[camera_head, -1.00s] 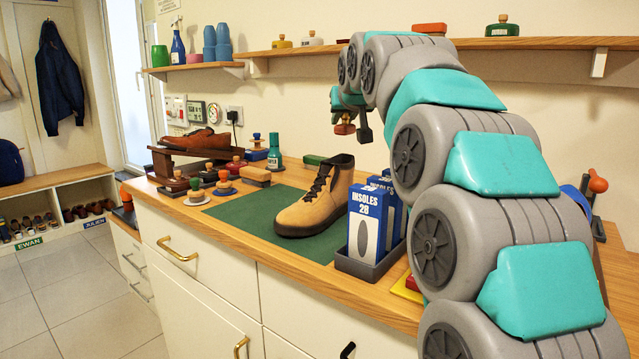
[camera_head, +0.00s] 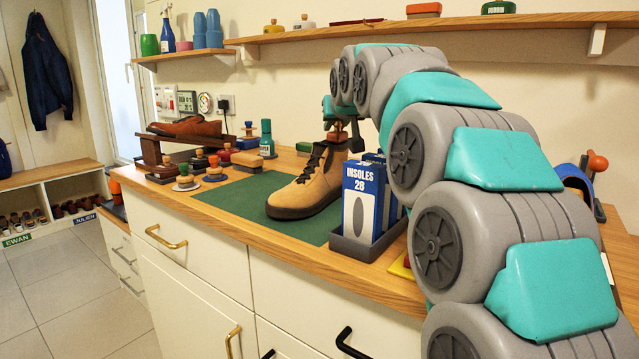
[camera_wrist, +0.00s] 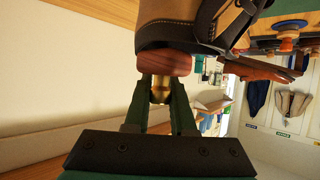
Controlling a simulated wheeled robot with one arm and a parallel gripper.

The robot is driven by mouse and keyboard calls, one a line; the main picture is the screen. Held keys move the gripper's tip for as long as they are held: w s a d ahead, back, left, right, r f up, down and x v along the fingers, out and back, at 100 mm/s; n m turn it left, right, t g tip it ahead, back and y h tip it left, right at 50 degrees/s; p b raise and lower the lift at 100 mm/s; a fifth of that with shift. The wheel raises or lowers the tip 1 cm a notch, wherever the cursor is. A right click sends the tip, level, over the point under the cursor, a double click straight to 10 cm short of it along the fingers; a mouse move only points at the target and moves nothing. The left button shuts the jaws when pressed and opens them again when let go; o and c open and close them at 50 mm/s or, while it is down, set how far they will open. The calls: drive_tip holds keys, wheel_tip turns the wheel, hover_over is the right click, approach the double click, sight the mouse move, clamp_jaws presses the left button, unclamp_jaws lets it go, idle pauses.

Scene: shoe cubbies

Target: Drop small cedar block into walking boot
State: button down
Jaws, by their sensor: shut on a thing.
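The tan walking boot (camera_head: 304,188) stands upright on a green mat (camera_head: 232,203), its toe toward the front left. My gripper (camera_head: 338,118) is above the boot's collar in the head view. In the wrist view my gripper (camera_wrist: 160,92) is shut on the brass knob of the small reddish-brown cedar block (camera_wrist: 168,62). The block (camera_head: 337,136) is right at the top of the boot in the head view. In the wrist view it overlaps the edge of the boot (camera_wrist: 182,32). I cannot tell whether it touches the boot or is inside the opening.
A tray of insole boxes (camera_head: 362,204) stands right of the boot, close to my arm. Several knobbed brushes and pots (camera_head: 215,168) and a brown shoe on a stand (camera_head: 186,127) are at the left. A wall shelf (camera_head: 420,27) runs above.

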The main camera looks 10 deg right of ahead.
drive_tip(key=c, duration=0.7)
unclamp_jaws()
drive_tip(key=shift+s+r, duration=0.1)
drive_tip(key=v, duration=0.7)
drive_tip(key=shift+s+b, duration=0.25)
drive_tip(key=shift+b, duration=0.15)
